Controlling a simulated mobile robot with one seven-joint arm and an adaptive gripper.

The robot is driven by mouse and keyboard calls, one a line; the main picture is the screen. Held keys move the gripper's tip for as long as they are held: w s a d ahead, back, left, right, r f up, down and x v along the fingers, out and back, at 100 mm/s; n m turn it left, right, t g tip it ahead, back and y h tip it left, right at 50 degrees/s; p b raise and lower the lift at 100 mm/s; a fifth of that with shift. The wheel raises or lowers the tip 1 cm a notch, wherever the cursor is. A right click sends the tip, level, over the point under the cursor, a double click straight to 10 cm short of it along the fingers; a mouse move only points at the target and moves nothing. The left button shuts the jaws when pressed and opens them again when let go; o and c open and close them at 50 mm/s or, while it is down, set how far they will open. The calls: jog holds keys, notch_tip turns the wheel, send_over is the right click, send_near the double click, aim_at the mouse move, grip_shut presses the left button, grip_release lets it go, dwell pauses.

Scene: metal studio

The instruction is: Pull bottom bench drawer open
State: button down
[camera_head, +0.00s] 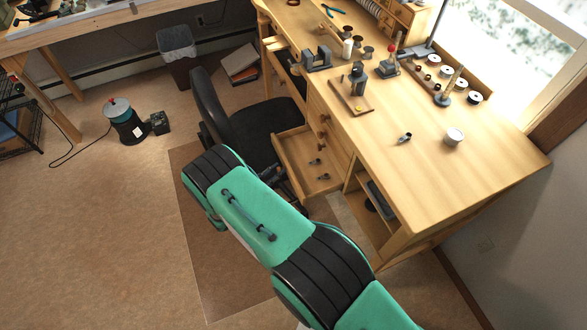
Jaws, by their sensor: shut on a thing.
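The bottom bench drawer (299,179) stands pulled out from the bench's drawer column, with its inside showing. Two small dark items lie on its floor. My gripper (277,180), small and dark, is partly hidden behind my green and black arm. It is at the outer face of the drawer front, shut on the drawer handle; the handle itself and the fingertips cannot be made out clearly.
A black chair (262,125) stands close to the drawer's left. The wooden workbench (440,180) carries tools, spools and a white cup (454,137). A green-black canister (125,122) and a bin (178,50) stand on the floor. Open floor lies at the left.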

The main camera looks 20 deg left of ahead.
jog(key=s+a, duration=0.7)
jog(key=shift+s+a, duration=0.2)
jog(key=shift+a, duration=0.05)
jog(key=c, duration=1.7)
grip_release()
jog(key=v, duration=0.7)
jog(key=shift+s+a, duration=0.1)
jog(key=shift+s, duration=0.15)
